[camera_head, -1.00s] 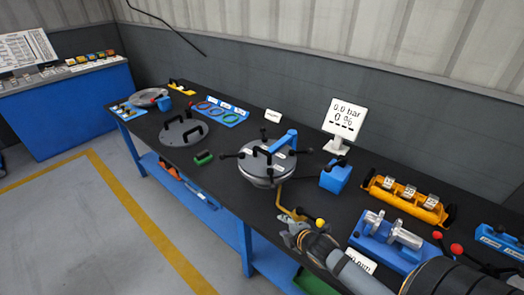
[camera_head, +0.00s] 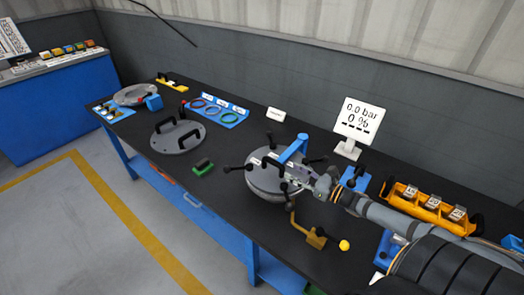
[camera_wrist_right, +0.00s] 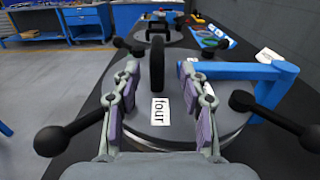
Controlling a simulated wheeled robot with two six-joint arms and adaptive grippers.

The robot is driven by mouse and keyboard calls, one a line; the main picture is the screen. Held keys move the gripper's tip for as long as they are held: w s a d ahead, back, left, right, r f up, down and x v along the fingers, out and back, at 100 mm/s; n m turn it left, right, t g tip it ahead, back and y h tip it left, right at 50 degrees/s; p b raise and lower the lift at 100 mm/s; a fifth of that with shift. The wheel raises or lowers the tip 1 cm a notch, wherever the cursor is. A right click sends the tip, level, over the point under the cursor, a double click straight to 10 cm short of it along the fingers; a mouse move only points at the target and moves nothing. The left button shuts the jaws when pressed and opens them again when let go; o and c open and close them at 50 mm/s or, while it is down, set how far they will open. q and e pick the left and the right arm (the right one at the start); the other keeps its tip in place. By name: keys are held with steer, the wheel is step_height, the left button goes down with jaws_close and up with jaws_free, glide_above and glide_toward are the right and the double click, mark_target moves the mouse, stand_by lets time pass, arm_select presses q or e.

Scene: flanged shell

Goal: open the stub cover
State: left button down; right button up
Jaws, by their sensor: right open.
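The stub cover (camera_head: 268,180) is a round grey metal lid on a drum-like stub. A blue arm (camera_head: 293,148) reaches over it, and black-knobbed rods (camera_head: 234,168) stick out around its rim. My right gripper (camera_head: 312,180) is over the cover's right side in the head view. My left gripper is not in view.
A grey disc with black handles (camera_head: 178,138) lies left on the dark bench (camera_head: 225,205), near a green block (camera_head: 203,167). A yellow bracket (camera_head: 316,238) sits in front. A display (camera_head: 358,118) reading 0.0 bar and a yellow tray (camera_head: 425,207) stand to the right.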

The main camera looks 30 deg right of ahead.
mark_target(273, 160)
steer(key=shift+w, duration=0.2)
steer(key=shift+s+r, duration=0.25)
steer(key=shift+s, duration=0.05)
steer(key=shift+a+r+y+b, duration=0.15)
steer(key=shift+a+y+b, duration=0.15)
steer(key=shift+b, duration=0.4)
steer(key=shift+b+x, duration=0.65)
steer(key=shift+x, duration=0.3)
steer(key=x, duration=0.1)
steer(key=b+x, duration=0.1)
steer(key=shift+w+f, duration=0.25)
steer(key=shift+w, duration=0.1)
steer(key=x, duration=0.3)
steer(key=shift+w+r, duration=0.3)
steer(key=shift+w, duration=0.05)
steer(key=shift+w+a, duration=0.15)
steer(key=shift+w, duration=0.1)
steer(key=shift+w+a, duration=0.2)
steer(key=shift+w, duration=0.15)
steer(key=shift+f, duration=0.1)
steer(key=c, duration=0.5)
jaws_close()
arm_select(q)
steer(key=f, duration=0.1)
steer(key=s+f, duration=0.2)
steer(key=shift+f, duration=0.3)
